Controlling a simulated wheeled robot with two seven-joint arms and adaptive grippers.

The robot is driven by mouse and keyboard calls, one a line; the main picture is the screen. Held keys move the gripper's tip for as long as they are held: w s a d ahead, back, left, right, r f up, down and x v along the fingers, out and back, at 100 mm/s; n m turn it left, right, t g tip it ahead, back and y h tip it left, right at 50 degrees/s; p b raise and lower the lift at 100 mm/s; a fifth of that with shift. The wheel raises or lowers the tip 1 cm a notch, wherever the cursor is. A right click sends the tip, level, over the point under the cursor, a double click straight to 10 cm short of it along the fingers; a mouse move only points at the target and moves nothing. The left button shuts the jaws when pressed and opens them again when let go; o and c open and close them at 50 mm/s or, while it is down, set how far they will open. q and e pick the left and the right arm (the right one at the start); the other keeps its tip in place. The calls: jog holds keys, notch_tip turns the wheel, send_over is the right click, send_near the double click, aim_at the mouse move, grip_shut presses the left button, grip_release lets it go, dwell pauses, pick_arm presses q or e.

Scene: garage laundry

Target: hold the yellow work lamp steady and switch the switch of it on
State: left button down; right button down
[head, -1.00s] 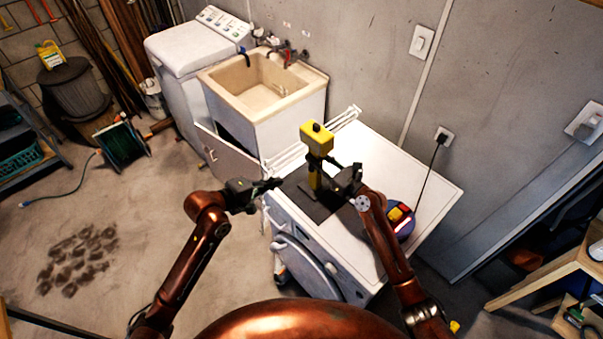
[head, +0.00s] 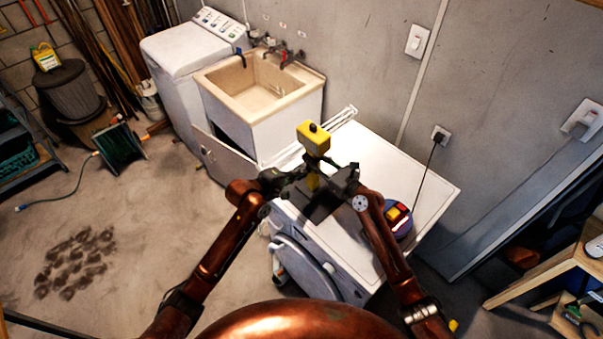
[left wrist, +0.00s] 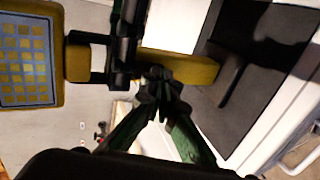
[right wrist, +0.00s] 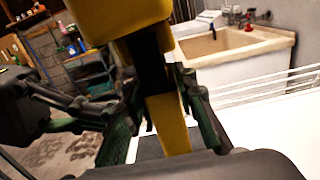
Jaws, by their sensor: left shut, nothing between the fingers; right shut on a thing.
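The yellow work lamp (head: 313,138) stands upright on a dark mat (head: 322,207) on top of the white front-loading machine. Its panel of light cells (left wrist: 25,58) shows in the left wrist view; I cannot tell if it is lit. My right gripper (head: 330,178) is shut on the lamp's yellow post (right wrist: 168,125) below the head. My left gripper (left wrist: 160,88) is shut and empty, with its tips close beside the post; I cannot tell if they touch it. The switch is not clearly visible in any view.
A blue, red and yellow round object (head: 398,218) sits on the machine top (head: 405,172) near my right forearm. A white rack (head: 345,117) lies along the back left edge. A utility sink (head: 258,90) stands behind. The machine's right side is mostly clear.

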pick_arm(q)
jog(key=shift+w+d, duration=0.15)
jog(key=shift+w+d+f+t+h, duration=0.2)
jog(key=shift+f+t+h, duration=0.1)
jog(key=shift+t, duration=0.1)
jog(key=shift+r, duration=0.15)
jog(key=shift+r, duration=0.75)
jog(key=r+v, duration=0.1)
jog(key=v, duration=1.3)
jog(key=shift+w+d+f, duration=0.1)
jog(key=shift+d, duration=0.05)
